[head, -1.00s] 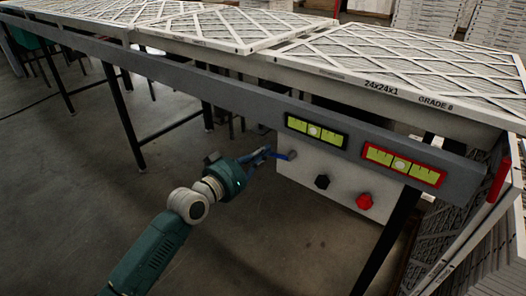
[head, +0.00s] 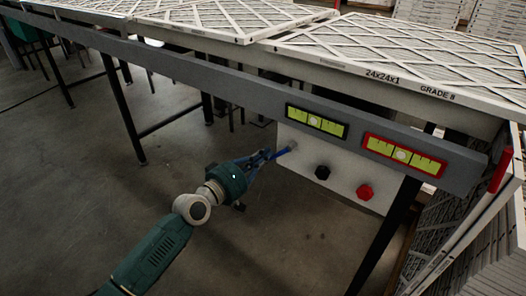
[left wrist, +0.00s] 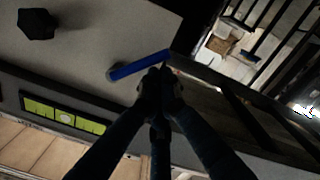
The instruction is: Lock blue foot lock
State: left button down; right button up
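The blue foot lock lever (head: 283,152) sticks out to the left from the upper left of the white panel under the conveyor end. It tilts, with its free end lower than its pivot. It also shows in the left wrist view (left wrist: 140,64). My left gripper (head: 266,156) is at the lever's free end. In the left wrist view its fingertips (left wrist: 161,75) are together, right against or very near the lever near its free end. The lever is visible along its length, and I see none of it between the fingers. My right gripper is not in view.
A black knob (head: 322,172) and a red knob (head: 365,191) sit on the same panel, right of the lever. Two green level gauges (head: 316,122) are on the rail above. A black table leg (head: 385,236) stands at right. The floor left of the panel is open.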

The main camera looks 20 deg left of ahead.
pick_arm(q)
jog(key=shift+s+d+f+n+b, duration=0.15)
jog(key=shift+d+f+n, duration=0.35)
jog(key=shift+n, duration=0.75)
jog(key=shift+s+d+f+n+b, duration=0.15)
jog(key=shift+d+f+n, duration=0.4)
jog(key=shift+n, duration=0.65)
jog(key=shift+s+d+f+n+b, duration=0.15)
jog(key=shift+d+f+n, duration=0.35)
jog(key=shift+n, duration=0.75)
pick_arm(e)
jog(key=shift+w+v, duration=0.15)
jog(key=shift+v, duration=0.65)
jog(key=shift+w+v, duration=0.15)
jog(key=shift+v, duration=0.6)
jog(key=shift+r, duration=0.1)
pick_arm(q)
jog(key=shift+r, duration=0.1)
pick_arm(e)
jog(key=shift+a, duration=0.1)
